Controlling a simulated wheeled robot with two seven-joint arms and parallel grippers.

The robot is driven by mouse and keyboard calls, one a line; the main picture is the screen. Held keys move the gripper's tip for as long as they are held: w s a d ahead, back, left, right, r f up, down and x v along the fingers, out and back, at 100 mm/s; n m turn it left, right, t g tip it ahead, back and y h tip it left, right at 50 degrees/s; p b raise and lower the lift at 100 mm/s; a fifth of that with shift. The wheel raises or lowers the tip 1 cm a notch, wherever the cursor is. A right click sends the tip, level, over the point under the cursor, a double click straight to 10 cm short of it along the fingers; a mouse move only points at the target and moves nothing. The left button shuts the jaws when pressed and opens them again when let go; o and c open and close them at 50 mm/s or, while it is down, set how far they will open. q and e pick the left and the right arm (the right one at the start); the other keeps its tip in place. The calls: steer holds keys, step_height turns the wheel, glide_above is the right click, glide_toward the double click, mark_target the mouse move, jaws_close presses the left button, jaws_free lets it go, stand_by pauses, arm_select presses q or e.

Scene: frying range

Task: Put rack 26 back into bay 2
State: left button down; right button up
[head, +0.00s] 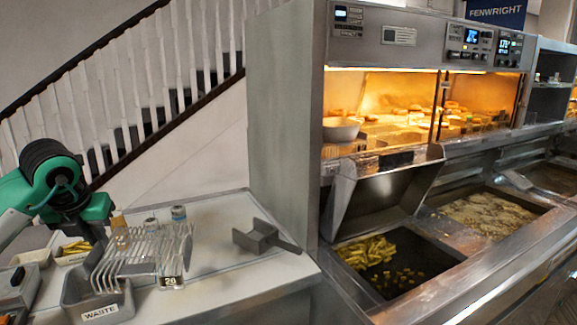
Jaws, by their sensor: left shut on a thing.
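A wire rack (140,255) of pale metal bars is above the left end of the counter, over the grey waste bin. Its small dark tag (171,281) seems to read 26, but the print is tiny. My left gripper (98,238) comes in from the left on its green and black arm and is shut on the rack at its left side; the fingertips are mostly hidden. The warm-lit cabinet (425,72) stands to the right with its openings facing out. I cannot read any bay number on it. My right gripper is not in view.
A grey bin labelled WASTE (100,311) stands at the counter's front left. A dark grey scoop (264,238) lies on the counter (222,276) near the cabinet side. A frying well with chips (368,252) lies below the cabinet. The counter between rack and scoop is clear.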

mark_target(115, 247)
arm_select(q)
steer(key=shift+w+d+f+m, duration=0.15)
steer(key=shift+d+f+m, duration=0.15)
steer(key=shift+f+m, duration=0.1)
steer(key=shift+w+d+f+m+h, duration=0.25)
steer(key=shift+w+f+m, duration=0.15)
steer(key=shift+f, duration=0.1)
steer(key=shift+w+d+f+m+h, duration=0.15)
steer(key=shift+w+d+f+m, duration=0.1)
steer(key=shift+w+f+m, duration=0.2)
steer(key=shift+s+d+f+m, duration=0.1)
steer(key=shift+d+f+m, duration=0.1)
steer(key=shift+f+m, duration=0.15)
steer(key=s+d+f+n+g, duration=0.4)
steer(key=d+f+n, duration=0.6)
steer(key=n, duration=0.8)
steer(key=s+d+f+n+g, duration=0.4)
steer(key=s+d+f+n, duration=0.3)
steer(key=n, duration=1)
steer(key=d+f, duration=0.3)
steer(key=f, duration=0.1)
steer(key=shift+d+f+n+g+p, duration=0.2)
steer(key=shift+n+g+p, duration=0.2)
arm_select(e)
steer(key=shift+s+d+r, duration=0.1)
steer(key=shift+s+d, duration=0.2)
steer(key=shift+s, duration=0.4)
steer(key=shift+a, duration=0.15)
